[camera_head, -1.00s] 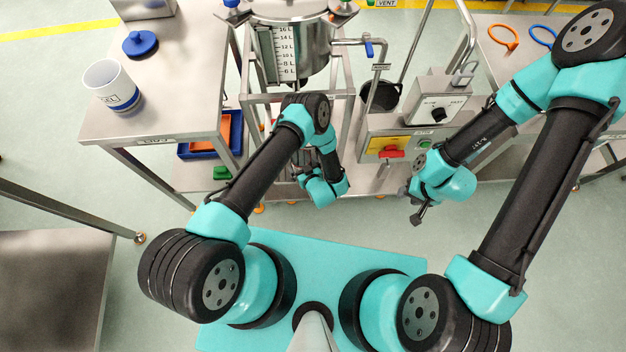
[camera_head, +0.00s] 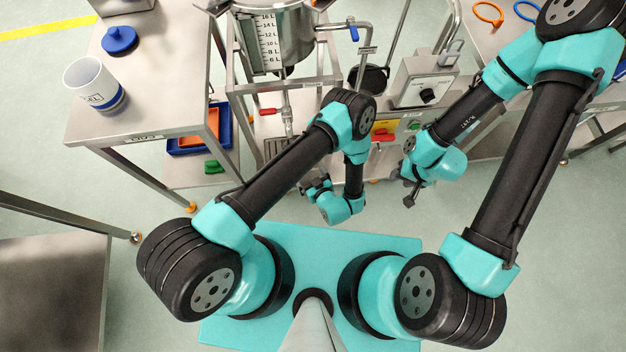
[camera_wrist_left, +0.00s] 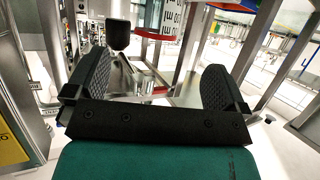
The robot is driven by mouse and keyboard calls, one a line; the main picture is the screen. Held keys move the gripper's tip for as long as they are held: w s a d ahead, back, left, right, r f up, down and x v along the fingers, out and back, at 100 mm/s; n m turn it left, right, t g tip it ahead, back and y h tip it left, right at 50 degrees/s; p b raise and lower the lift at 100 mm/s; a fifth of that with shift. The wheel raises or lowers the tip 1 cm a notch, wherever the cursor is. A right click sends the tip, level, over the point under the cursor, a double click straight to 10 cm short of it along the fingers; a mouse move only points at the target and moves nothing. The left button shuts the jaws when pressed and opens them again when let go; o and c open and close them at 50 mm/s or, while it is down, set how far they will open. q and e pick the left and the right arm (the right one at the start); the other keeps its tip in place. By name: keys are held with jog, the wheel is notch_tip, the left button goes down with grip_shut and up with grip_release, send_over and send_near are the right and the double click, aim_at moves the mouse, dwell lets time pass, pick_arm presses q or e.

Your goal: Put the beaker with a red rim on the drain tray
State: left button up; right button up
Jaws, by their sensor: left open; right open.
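I cannot make out a beaker with a red rim for certain. In the left wrist view, a white surface with dark lettering and a red lower edge (camera_wrist_left: 158,22) shows at the top, cut off by the frame; I cannot tell what it is. In the head view, a dark grated tray (camera_head: 276,148) lies below the steel vessel's red-handled tap (camera_head: 270,111); it looks like the drain tray. My left gripper (camera_head: 314,186) is open, to the right of and nearer than that tray. My right gripper (camera_head: 408,194) is open above the floor, farther right.
A white cup with a blue band (camera_head: 93,84) and a blue lid (camera_head: 119,40) stand on the left steel table (camera_head: 160,95). The steel vessel (camera_head: 275,35) stands in a frame. A black bucket (camera_head: 368,78) and a control box (camera_head: 425,82) are right of it.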

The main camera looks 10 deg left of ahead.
pick_arm(q)
jog(key=shift+v, duration=0.85)
jog(key=w+a+r+m+g+h, duration=0.2)
jog(key=w+a+r+g+h, duration=0.3)
jog(key=w+a+r+h, duration=0.2)
jog(key=s+a+r+m+g+h, duration=0.3)
jog(key=s+a+r+g+h, duration=0.1)
jog(key=s+a+r, duration=0.5)
notch_tip(320, 180, up, 2)
jog(key=shift+a+r+g+h, duration=0.1)
jog(key=shift+a+g+h, duration=0.2)
jog(key=shift+a+g, duration=0.3)
dwell(0.5)
